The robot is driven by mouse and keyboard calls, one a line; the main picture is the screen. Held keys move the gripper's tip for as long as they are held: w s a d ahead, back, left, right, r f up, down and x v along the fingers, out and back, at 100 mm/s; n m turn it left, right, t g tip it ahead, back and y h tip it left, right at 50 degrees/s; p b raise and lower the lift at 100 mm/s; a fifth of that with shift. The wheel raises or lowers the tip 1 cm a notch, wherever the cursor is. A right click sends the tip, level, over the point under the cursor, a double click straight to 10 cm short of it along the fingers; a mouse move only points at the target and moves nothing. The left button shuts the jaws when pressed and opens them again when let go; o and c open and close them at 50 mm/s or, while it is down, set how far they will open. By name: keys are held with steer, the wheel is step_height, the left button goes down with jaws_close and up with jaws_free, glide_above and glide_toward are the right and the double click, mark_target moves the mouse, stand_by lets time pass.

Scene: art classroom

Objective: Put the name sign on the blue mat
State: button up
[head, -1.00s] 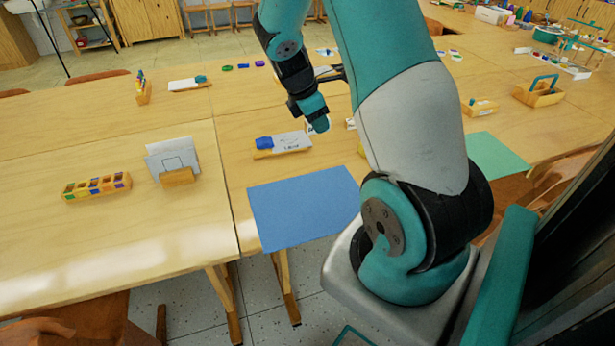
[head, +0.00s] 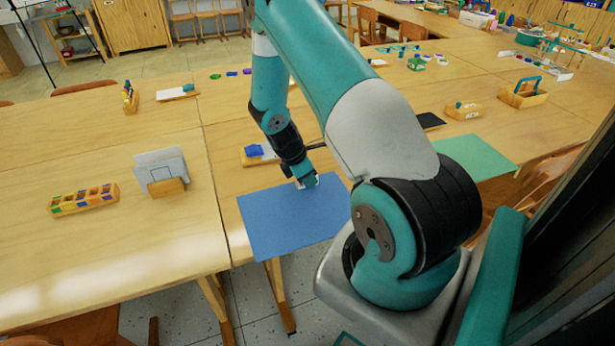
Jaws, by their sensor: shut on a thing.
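The blue mat (head: 285,226) lies flat on the table near its front edge, in the lower middle of the head view. My gripper (head: 309,183) points down over the mat's far edge, right of its middle. It is shut on the name sign (head: 317,183), of which only a small pale part shows at the fingers. The rest of the sign is hidden by the gripper, and I cannot tell whether it touches the mat.
Left stand a card holder (head: 163,178) and a paint box (head: 84,200). A green mat (head: 474,154) lies right. Most of the blue mat is clear.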

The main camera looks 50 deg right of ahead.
steer(key=o, duration=0.5)
steer(key=shift+f, duration=0.15)
steer(key=shift+c, duration=0.2)
steer(key=o, duration=0.4)
steer(key=shift+o, duration=0.2)
